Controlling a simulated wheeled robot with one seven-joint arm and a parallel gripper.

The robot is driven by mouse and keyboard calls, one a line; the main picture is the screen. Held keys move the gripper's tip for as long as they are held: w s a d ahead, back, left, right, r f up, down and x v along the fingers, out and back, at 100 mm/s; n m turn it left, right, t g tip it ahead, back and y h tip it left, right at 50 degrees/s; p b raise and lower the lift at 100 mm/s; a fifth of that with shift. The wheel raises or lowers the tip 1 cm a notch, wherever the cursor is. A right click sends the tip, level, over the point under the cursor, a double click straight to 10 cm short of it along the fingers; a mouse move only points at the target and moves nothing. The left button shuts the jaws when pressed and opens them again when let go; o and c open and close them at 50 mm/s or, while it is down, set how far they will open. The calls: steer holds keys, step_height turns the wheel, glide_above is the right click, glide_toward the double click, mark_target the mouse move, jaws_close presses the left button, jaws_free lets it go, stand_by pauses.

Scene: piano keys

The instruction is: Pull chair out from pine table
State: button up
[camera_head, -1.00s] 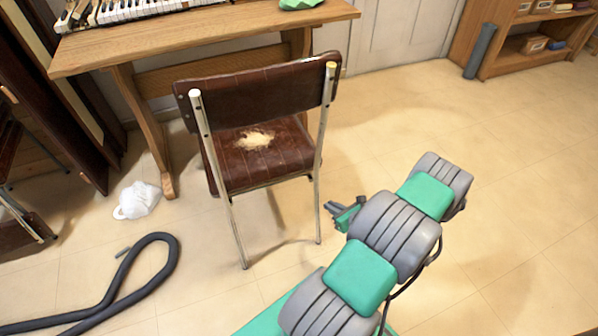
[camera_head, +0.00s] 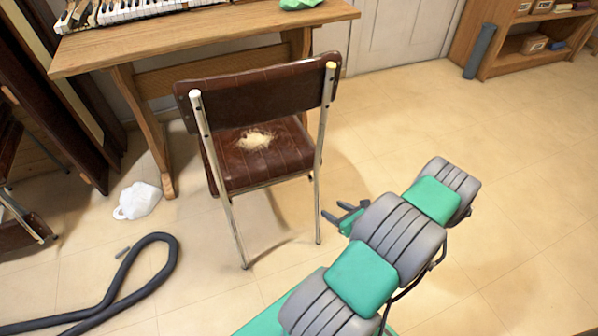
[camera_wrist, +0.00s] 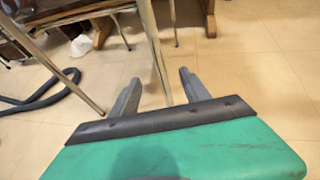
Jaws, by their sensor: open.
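The chair (camera_head: 262,165) has a dark brown padded back and a torn brown seat on metal legs. It stands at the front edge of the pine table (camera_head: 200,40), with its back towards me. My gripper (camera_head: 333,212) is open beside the chair's right rear leg (camera_head: 318,200), low over the floor and apparently empty. In the wrist view, my gripper (camera_wrist: 158,88) has its fingers spread, and a metal chair leg (camera_wrist: 155,50) shows between them. I cannot tell whether the leg lies within the fingers or beyond them.
A thick dark hose (camera_head: 150,270) lies on the floor at lower left, near a white crumpled mask-like thing (camera_head: 138,200). Piano keys (camera_head: 130,10) and a green cloth (camera_head: 300,4) lie on the table. A shelf (camera_head: 530,40) stands at back right. The right-hand floor is clear.

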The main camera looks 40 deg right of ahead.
steer(key=s, duration=0.8)
steer(key=shift+a, duration=0.3)
steer(key=shift+s, duration=0.1)
